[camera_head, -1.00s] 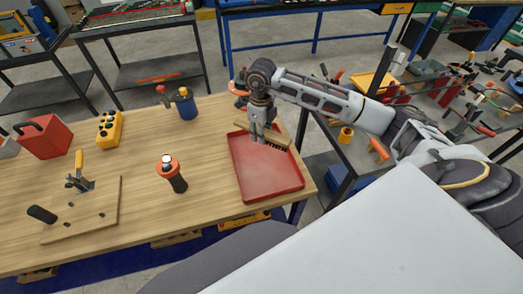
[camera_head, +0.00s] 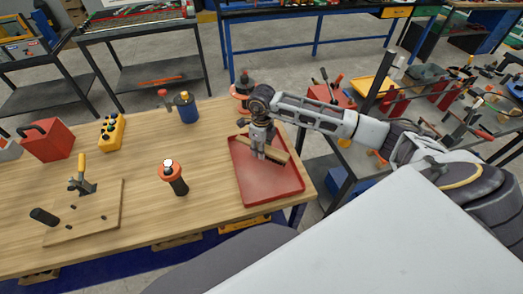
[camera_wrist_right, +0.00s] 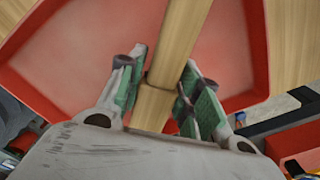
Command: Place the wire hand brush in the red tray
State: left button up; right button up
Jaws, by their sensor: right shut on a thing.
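The wire hand brush (camera_head: 273,156) has a long wooden back. My right gripper (camera_head: 259,153) is shut on it from above, over the red tray (camera_head: 268,188). In the right wrist view the brush's wooden back (camera_wrist_right: 182,40) runs between the two green-padded fingers (camera_wrist_right: 158,90), with the tray floor behind it. The bristles are mostly hidden now. The brush is within the tray's outline near its far side; I cannot tell whether it touches the floor. My left gripper is not in view.
The tray sits at the right end of the wooden table (camera_head: 140,200). A black and orange cylindrical tool (camera_head: 175,180) stands to its left. A blue tool (camera_head: 187,107) stands behind. A wooden board with a clamp (camera_head: 85,210) lies at the left.

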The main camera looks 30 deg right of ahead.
jog(key=shift+f, duration=0.8)
jog(key=shift+f, duration=0.1)
jog(key=o, duration=1.1)
jog(key=shift+r, duration=0.35)
notch_tip(320, 180, up, 10)
jog(key=shift+b, duration=0.75)
jog(key=shift+r, duration=0.8)
